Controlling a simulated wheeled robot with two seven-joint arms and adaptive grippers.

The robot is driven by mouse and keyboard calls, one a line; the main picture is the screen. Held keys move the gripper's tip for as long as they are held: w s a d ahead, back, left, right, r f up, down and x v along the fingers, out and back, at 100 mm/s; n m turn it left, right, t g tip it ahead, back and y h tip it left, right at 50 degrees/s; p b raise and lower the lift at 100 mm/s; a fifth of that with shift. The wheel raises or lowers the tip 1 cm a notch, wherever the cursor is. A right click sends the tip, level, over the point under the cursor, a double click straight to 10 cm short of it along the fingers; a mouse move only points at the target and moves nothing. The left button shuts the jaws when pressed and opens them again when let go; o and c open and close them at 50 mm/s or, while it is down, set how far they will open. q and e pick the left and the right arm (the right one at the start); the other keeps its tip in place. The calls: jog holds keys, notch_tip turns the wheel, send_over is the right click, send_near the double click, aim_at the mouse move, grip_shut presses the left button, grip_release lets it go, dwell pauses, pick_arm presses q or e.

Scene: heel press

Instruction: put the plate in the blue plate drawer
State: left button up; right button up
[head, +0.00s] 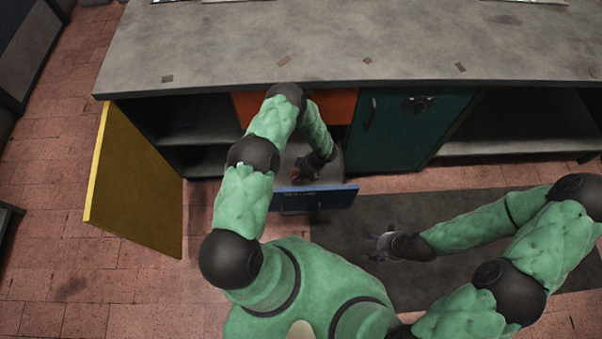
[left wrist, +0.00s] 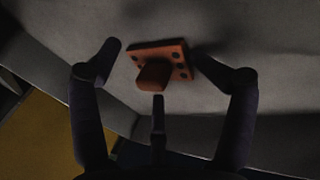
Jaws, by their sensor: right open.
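The plate (left wrist: 172,55) is a small orange square with dark holes and a block-like knob. It rests on the grey floor of the blue plate drawer (head: 335,197), which is pulled out. A bit of the plate (head: 296,174) shows in the head view beside my left gripper (head: 308,168). In the left wrist view my left gripper (left wrist: 158,70) has its fingers spread around the plate, with gaps between them and it. My right gripper (head: 378,246) is open and empty above the dark floor mat.
A yellow door (head: 135,180) stands open at the left by empty shelves. An orange drawer front (head: 335,105) is above the blue drawer, and a teal door (head: 410,130) is shut to its right. The grey worktop (head: 400,40) overhangs them.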

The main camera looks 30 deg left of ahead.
pick_arm(q)
jog(key=shift+w+r, duration=0.1)
jog(key=shift+r, duration=0.35)
jog(key=p+v, duration=0.5)
jog(key=v, duration=0.7)
jog(key=shift+r, duration=0.25)
